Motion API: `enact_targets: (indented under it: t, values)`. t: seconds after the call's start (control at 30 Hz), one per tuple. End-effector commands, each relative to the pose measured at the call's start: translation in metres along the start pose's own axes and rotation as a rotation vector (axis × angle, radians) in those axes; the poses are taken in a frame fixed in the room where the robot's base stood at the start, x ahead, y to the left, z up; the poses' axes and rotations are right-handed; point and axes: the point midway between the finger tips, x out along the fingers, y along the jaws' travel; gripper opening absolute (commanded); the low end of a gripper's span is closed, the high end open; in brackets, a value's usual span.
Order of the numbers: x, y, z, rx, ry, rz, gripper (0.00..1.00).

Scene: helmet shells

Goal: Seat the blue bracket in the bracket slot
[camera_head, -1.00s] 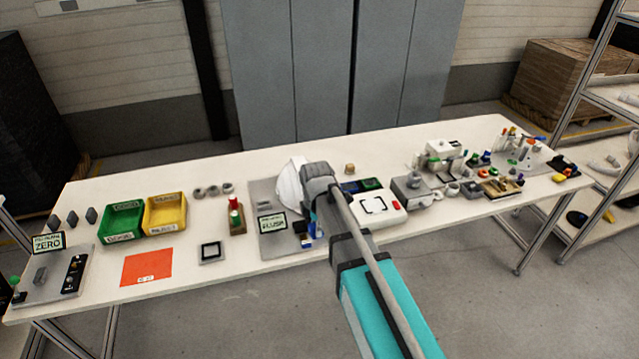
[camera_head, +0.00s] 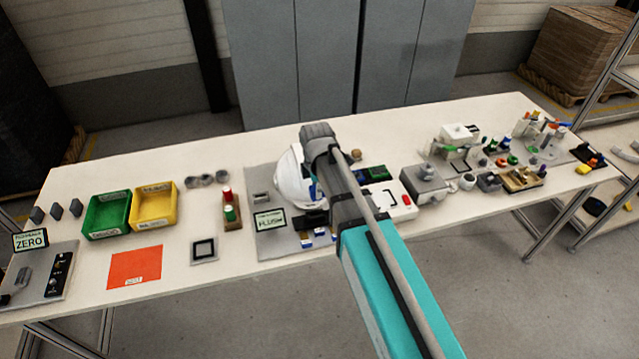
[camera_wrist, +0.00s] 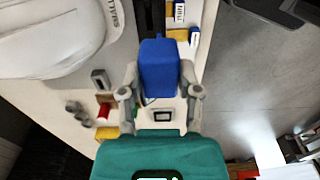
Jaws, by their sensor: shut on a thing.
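My gripper (camera_wrist: 163,98) is shut on the blue bracket (camera_wrist: 158,66), its fingers on either side of the block in the wrist view. In the head view a blue piece of the bracket (camera_head: 313,188) shows beside my arm, in front of the white helmet shell (camera_head: 290,180); my arm hides most of the gripper there. The shell (camera_wrist: 50,35) fills the upper left of the wrist view, apart from the bracket. A small grey block with an opening (camera_head: 262,197) stands left of the shell. I cannot tell which opening is the bracket slot.
The grey mat (camera_head: 265,243) carries the FLUSH sign (camera_head: 270,220) and several small blue-and-yellow parts (camera_head: 319,234) near the table's front edge. A red-and-green part holder (camera_head: 230,212) stands to the left. White table is clear behind the shell.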

Motion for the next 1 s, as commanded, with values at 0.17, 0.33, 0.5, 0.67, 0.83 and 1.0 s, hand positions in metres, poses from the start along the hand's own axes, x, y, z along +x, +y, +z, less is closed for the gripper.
enact_targets:
  t: [0.17, 0.33, 0.5, 0.67, 0.83, 1.0]
  values:
    - [0.000, 0.000, 0.006, 0.011, 0.000, 0.000, 0.10]
    - [0.000, 0.000, 0.011, 0.019, 0.000, 0.000, 0.10]
    - [0.001, 0.001, 0.013, 0.023, 0.000, 0.000, 0.10]
    - [0.012, 0.006, 0.012, 0.024, 0.000, 0.000, 0.10]
    - [0.025, 0.013, 0.009, 0.024, 0.000, 0.000, 0.10]
    - [0.027, 0.015, 0.008, 0.025, 0.000, 0.000, 0.10]
